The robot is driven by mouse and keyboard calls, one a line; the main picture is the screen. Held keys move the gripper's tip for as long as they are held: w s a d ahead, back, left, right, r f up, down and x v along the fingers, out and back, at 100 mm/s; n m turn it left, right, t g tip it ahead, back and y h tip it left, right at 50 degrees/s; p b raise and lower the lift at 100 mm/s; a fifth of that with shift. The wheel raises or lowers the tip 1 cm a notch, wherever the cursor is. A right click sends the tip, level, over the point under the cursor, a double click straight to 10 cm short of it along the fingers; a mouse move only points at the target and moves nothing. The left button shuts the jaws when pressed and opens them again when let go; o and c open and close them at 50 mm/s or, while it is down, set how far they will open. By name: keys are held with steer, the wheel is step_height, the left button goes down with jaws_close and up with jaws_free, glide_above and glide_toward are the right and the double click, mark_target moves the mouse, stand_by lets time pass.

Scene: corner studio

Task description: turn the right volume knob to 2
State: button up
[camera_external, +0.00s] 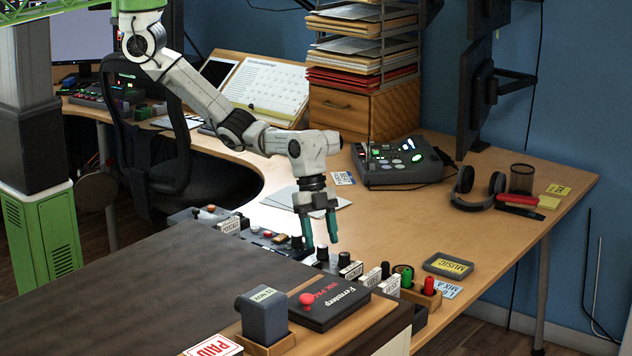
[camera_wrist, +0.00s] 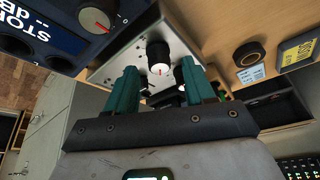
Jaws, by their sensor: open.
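My gripper (camera_external: 320,240) points down over a row of controls at the desk's near edge, its teal fingers apart. Just below the fingertips is a dark knob with a pale base (camera_external: 322,253). In the wrist view, my open gripper (camera_wrist: 158,68) has a black knob with a white face and red mark (camera_wrist: 160,68) between its fingertips, on a pale metal panel (camera_wrist: 118,66). I cannot tell whether the fingers touch it. Another knob with a red pointer (camera_wrist: 94,20) is at upper left, beside a printed 0. No frame shows a readable right volume label or 2.
Small white label blocks (camera_external: 350,270) and other knobs crowd the row. Red and green plugs (camera_external: 429,286) stand to its right. A black box with a red button (camera_external: 330,303) and a grey block (camera_external: 263,316) lie in front.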

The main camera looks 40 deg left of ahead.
steer(key=v, duration=0.9)
steer(key=shift+w, duration=0.15)
